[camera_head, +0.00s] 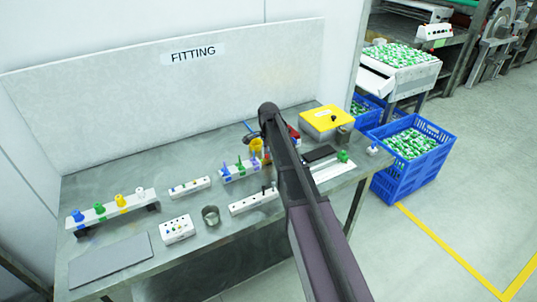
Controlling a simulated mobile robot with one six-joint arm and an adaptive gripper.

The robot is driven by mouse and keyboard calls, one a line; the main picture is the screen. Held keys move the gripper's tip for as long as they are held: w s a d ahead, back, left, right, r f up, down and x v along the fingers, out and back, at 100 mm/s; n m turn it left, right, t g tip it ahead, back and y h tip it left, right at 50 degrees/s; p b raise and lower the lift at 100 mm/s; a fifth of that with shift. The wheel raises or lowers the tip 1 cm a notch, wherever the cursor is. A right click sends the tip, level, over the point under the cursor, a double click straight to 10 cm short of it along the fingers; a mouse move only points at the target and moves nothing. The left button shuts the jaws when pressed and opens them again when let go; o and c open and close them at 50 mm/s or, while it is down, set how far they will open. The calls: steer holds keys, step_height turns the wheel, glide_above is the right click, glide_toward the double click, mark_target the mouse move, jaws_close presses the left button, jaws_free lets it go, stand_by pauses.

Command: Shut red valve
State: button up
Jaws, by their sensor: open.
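A small red part (294,132) shows at the back of the bench, just right of my dark arm, and may belong to the red valve. It is partly hidden, so I cannot tell its shape or how its handle stands. My arm reaches up from the bottom of the head view across the bench and covers the area around it. My gripper cannot be made out; the arm hides that area.
The grey bench (225,225) holds a rack of coloured fittings (113,207), a small metal cup (210,215), a white socket box (177,229), a yellow-topped box (326,119) and a grey mat (110,260). Blue crates (408,180) stand on the floor at right.

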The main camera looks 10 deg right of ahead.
jaws_close()
steer(key=shift+n, duration=0.5)
steer(key=n, duration=0.3)
steer(key=shift+d+n, duration=0.1)
steer(key=shift+n, duration=0.2)
steer(key=n, duration=0.4)
stand_by(0.5)
jaws_free()
